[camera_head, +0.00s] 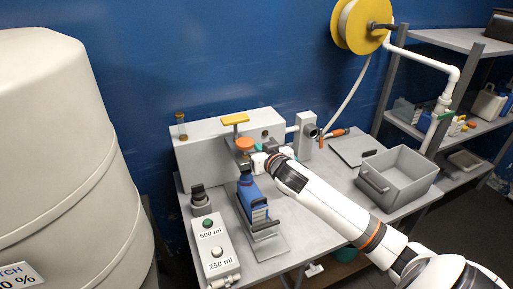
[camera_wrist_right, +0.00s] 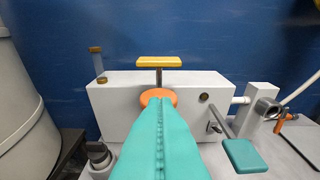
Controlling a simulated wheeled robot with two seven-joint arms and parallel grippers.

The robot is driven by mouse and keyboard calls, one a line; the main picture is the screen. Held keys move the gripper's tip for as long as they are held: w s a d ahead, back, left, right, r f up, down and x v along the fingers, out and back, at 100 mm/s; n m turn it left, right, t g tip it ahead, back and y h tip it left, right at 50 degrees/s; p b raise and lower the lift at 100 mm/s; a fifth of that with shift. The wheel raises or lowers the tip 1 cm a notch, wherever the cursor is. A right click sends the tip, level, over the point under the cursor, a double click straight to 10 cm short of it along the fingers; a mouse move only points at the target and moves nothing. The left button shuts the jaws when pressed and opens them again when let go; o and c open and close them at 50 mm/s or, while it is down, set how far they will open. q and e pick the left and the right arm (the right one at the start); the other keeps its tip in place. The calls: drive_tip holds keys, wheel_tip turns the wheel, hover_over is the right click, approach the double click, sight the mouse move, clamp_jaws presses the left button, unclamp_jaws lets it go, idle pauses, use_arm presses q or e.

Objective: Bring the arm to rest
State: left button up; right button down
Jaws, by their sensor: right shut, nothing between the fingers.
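My right arm (camera_head: 340,214) reaches from the lower right across the table to the grey-white machine housing (camera_head: 200,157). My right gripper (camera_wrist_right: 158,105) is shut and empty; its teal fingers fill the middle of the wrist view. In that view the tips overlap the lower part of an orange round knob (camera_wrist_right: 157,96) on the housing; I cannot tell whether they touch it. In the head view, my wrist partly hides the gripper, near the orange knob (camera_head: 244,143). My left gripper is not in view.
A yellow T-handle (camera_head: 235,118) tops the housing. A teal-ended lever (camera_wrist_right: 243,155) sits right of the fingers. A blue bottle (camera_head: 247,187) stands left of my arm, near the button box (camera_head: 214,246). A grey bin (camera_head: 402,174) stands right; a large tank (camera_head: 55,150) is left.

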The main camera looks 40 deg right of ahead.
drive_tip(key=shift+a, duration=0.1)
drive_tip(key=s+a+f+n+g+y, duration=0.15)
drive_tip(key=s+a+f+g, duration=0.35)
drive_tip(key=s+a+f, duration=0.75)
drive_tip(key=s+a+f+n+g+y, duration=0.1)
drive_tip(key=s+a+f+g, duration=0.15)
drive_tip(key=s, duration=0.45)
drive_tip(key=s+a+f+n+g, duration=0.1)
drive_tip(key=s+a+g, duration=0.15)
drive_tip(key=s, duration=0.45)
drive_tip(key=s+a+f+n+g+y, duration=0.1)
drive_tip(key=s+a+f, duration=0.15)
drive_tip(key=s, duration=0.45)
wheel_tip(320, 180, down, 25)
drive_tip(key=g, duration=0.2)
drive_tip(key=s+d+f+b, duration=0.1)
drive_tip(key=s+d+f, duration=0.1)
drive_tip(key=s+f, duration=1.5)
drive_tip(key=shift+s+d+f+g, duration=0.15)
drive_tip(key=shift+d+f+g, duration=0.25)
